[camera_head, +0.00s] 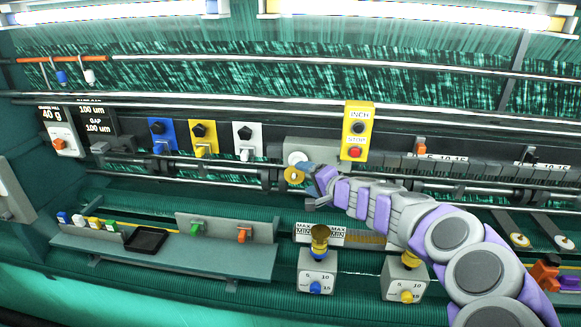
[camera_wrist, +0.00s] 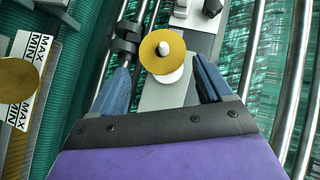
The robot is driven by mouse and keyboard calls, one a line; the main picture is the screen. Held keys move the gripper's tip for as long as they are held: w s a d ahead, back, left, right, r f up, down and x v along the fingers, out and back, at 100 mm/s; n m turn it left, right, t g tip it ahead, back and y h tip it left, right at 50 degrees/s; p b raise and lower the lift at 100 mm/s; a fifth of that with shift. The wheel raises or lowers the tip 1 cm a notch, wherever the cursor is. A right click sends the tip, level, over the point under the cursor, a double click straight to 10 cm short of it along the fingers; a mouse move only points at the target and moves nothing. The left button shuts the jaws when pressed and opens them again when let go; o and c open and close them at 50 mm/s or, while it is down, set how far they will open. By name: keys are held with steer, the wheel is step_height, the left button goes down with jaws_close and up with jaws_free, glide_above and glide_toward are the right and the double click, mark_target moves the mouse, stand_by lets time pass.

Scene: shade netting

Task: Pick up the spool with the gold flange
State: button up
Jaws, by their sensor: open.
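The spool with the gold flange (camera_head: 293,175) is at the middle of the machine in the head view, beside the tip of my gripper (camera_head: 308,184). In the wrist view, the gold flange (camera_wrist: 153,58) faces the camera, with a white pin at its centre and a white flange (camera_wrist: 172,77) partly showing behind it. My gripper (camera_wrist: 162,62) is open, with one blue finger on each side of the spool. I cannot tell whether either finger touches it. The far side of the spool is hidden.
A yellow INCH/STOP box (camera_head: 357,131) is just above right of my gripper. A grey shelf (camera_head: 190,255) with small coloured items is lower left. Metal rods (camera_wrist: 303,85) run alongside.

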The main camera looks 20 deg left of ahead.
mark_target(298, 172)
steer(key=p+x, duration=0.1)
steer(key=x, duration=0.4)
steer(key=shift+w+a+r+p, duration=0.1)
steer(key=shift+w+a+p, duration=0.1)
steer(key=shift+p, duration=0.2)
steer(key=shift+d+r, duration=0.15)
steer(key=shift+d, duration=0.55)
steer(key=shift+d+r, duration=0.15)
steer(key=shift+d, duration=0.6)
steer(key=shift+c, duration=1.1)
steer(key=shift+d, duration=0.25)
steer(key=shift+c, duration=1.5)
steer(key=shift+a+f, duration=0.1)
steer(key=shift+a, duration=0.8)
steer(key=c, duration=0.5)
steer(key=shift+d+f, duration=0.1)
steer(key=shift+c, duration=1.3)
steer(key=shift+s+d, duration=0.1)
steer(key=shift+c, duration=0.2)
